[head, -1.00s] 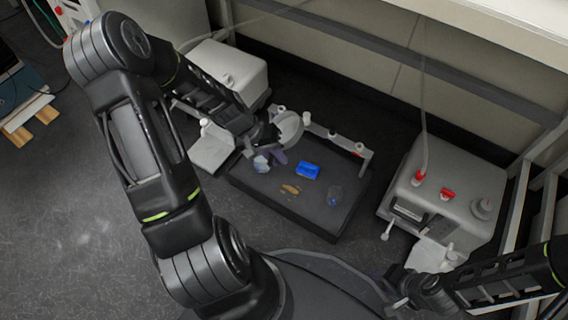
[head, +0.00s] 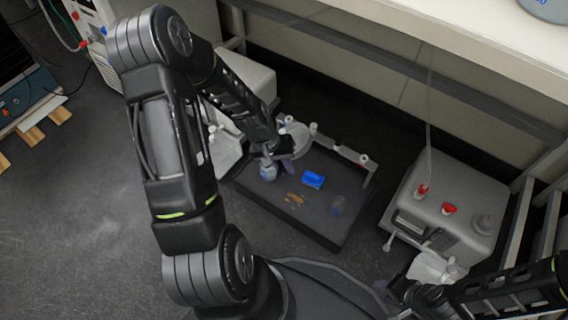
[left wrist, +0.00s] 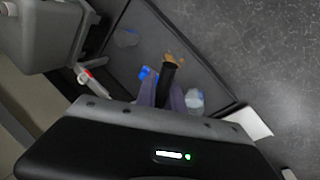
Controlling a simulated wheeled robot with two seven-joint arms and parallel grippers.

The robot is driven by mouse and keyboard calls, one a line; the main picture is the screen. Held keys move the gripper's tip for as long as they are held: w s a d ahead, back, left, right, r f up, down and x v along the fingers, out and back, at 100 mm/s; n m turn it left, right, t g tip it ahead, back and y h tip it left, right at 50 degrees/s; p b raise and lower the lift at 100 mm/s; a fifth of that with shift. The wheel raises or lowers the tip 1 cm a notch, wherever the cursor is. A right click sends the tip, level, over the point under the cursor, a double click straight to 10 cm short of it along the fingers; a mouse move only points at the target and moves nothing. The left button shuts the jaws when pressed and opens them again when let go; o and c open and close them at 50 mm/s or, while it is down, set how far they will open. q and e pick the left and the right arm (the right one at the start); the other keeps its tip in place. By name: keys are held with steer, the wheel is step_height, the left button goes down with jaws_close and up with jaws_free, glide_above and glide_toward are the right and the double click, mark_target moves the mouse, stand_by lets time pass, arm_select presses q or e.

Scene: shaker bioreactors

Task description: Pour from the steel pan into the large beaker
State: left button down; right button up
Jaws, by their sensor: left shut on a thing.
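The steel pan (head: 299,140) shows in the head view as a pale round shape beside my left gripper (head: 284,167), partly behind my forearm. My left gripper also shows in the left wrist view (left wrist: 167,97), its purple fingers shut on a black handle (left wrist: 170,76). The pan's bowl is not clear in that view. A clear bluish beaker (head: 268,172) stands close to the fingers; it also shows in the left wrist view (left wrist: 194,100). A second clear vessel (head: 337,206) stands near the tray's right side. My right gripper (head: 402,296) is at the bottom right, its fingers unclear.
A dark tray (head: 270,208) lies on the floor with a blue block (head: 313,179) and brown bits (head: 295,198) on it. A grey machine (head: 445,210) with red caps stands at right, another pale machine (head: 250,75) behind my left arm.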

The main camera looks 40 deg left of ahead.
arm_select(q)
steer(key=shift+r+p, duration=0.15)
steer(key=shift+p, duration=0.2)
arm_select(e)
steer(key=shift+s+r, duration=0.1)
steer(key=shift+r, duration=0.55)
arm_select(q)
steer(key=shift+r+y, duration=0.1)
steer(key=shift+y, duration=0.2)
arm_select(e)
steer(key=shift+r, duration=0.15)
